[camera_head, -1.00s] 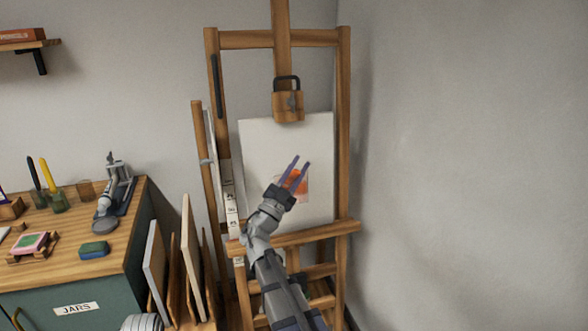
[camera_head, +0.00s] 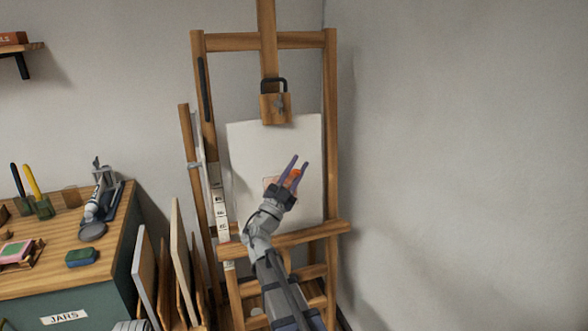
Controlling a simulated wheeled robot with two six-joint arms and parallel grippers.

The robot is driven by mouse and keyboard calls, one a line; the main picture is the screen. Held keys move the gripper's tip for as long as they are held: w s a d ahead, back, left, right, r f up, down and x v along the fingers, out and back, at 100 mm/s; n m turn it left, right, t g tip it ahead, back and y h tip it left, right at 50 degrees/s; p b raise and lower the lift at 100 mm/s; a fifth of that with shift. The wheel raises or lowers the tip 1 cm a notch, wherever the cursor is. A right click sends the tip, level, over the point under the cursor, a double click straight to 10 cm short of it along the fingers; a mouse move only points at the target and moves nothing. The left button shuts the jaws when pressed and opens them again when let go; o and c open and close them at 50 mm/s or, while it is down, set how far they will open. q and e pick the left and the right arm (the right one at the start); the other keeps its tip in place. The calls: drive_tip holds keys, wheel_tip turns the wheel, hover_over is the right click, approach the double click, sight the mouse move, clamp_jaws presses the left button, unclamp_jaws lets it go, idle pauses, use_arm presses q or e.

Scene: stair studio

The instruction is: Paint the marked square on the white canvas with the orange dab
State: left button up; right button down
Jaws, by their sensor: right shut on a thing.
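The white canvas (camera_head: 245,150) stands upright on the wooden easel (camera_head: 331,150). The marked square (camera_head: 268,183) is a faint outlined patch low on the canvas, and my right gripper covers most of it. My right gripper (camera_head: 299,163) is in front of the canvas, its two purple-grey fingers pointing up and right. It is shut on the orange dab (camera_head: 295,174), whose orange shows between the fingers. I cannot tell whether the dab touches the canvas. My left gripper is out of view.
The easel's clamp block (camera_head: 275,107) holds the canvas top, and its ledge (camera_head: 318,232) runs below. Panels (camera_head: 146,275) lean at the left, beside a wooden-topped cabinet (camera_head: 50,268) with art supplies. The wall at the right is bare.

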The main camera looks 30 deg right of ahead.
drive_tip(key=shift+s+d, duration=0.15)
drive_tip(key=shift+d, duration=0.5)
drive_tip(key=shift+s+d, duration=0.2)
drive_tip(key=shift+d, duration=0.35)
drive_tip(key=shift+s+d, duration=0.15)
drive_tip(key=shift+d, duration=0.4)
